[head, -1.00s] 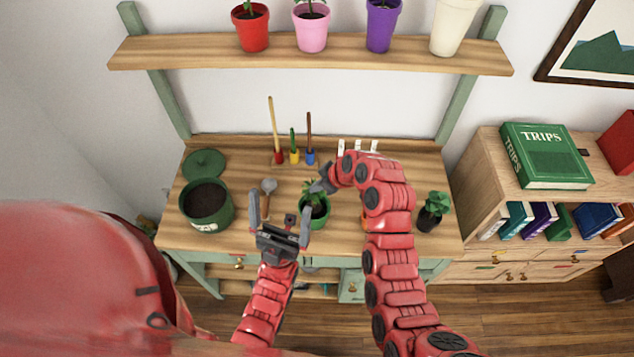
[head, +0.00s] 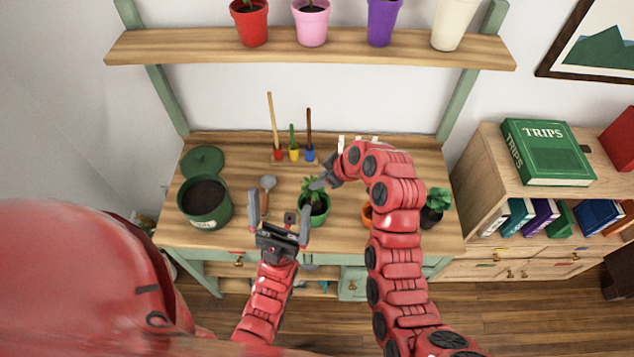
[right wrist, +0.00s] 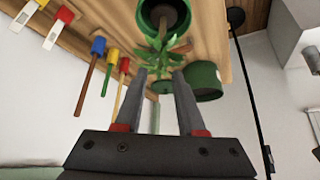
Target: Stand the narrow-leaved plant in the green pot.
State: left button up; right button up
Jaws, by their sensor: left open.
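The narrow-leaved plant (head: 309,187) is at the mouth of the green pot (head: 316,211) on the wooden bench. In the right wrist view its leaves (right wrist: 160,62) lie just beyond my fingertips, and its brown stem runs toward the dark opening of the green pot (right wrist: 146,14). Whether its base rests on the soil is unclear. My right gripper (head: 322,184) is beside the leaves; its fingers (right wrist: 160,76) are apart with a clear gap between them. My left gripper (head: 279,216) is open and empty, in front and left of the pot.
A dark green soil tub (head: 206,204) and its lid (head: 203,160) are at left, beside a trowel (head: 267,184). Upright tools (head: 294,154) stand at the back. An orange pot (head: 367,214) is partly behind my right arm. A leafy plant (head: 436,202) is at right.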

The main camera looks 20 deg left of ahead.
jog(key=p+v, duration=0.5)
jog(key=v, duration=0.4)
jog(key=shift+r, duration=0.15)
jog(key=shift+d, duration=0.15)
